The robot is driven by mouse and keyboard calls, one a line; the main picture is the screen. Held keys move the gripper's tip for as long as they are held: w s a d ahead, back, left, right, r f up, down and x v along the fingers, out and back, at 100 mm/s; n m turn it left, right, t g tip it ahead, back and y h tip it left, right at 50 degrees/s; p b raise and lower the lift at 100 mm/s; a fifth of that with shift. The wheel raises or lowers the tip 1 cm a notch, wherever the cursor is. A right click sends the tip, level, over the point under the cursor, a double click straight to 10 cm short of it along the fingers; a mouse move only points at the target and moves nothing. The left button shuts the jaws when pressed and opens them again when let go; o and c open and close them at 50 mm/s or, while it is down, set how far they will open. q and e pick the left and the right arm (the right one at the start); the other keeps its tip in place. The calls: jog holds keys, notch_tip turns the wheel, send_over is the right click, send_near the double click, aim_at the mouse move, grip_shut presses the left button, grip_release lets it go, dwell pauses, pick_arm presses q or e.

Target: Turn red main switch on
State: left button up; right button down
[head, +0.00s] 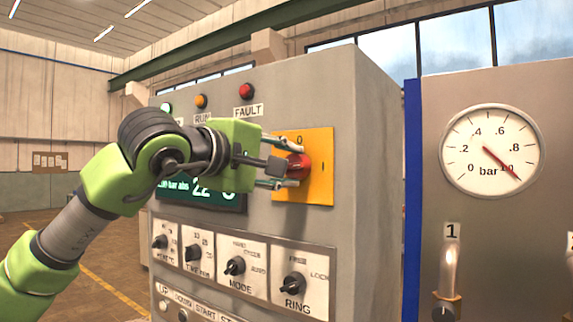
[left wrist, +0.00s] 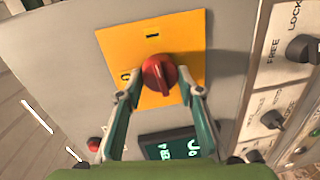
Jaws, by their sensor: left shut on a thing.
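The red main switch (head: 300,167) is a round knob on a yellow plate (head: 320,190) on the grey control cabinet. The plate carries a 0 mark at its top and an I mark at its right in the head view. My left gripper (head: 289,162) reaches in from the left, its fingers above and below the knob, shut on it. In the left wrist view the red switch (left wrist: 158,74) sits between the fingertips of the left gripper (left wrist: 161,84). Its exact pointer angle is hard to tell. My right gripper is not in view.
Below are black rotary knobs, including MODE (head: 235,266) and RING (head: 294,284). A lit display (head: 228,199) is partly hidden by my arm. Indicator lamps, including FAULT (head: 246,91), sit above. A pressure gauge (head: 491,150) and a valve handle (head: 449,270) are at right.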

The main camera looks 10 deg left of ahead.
pick_arm(q)
jog(key=shift+m, duration=0.5)
dwell(0.3)
jog(key=o, duration=1.1)
jog(key=shift+d, duration=0.1)
jog(key=v, duration=1.2)
jog(key=shift+d, duration=0.1)
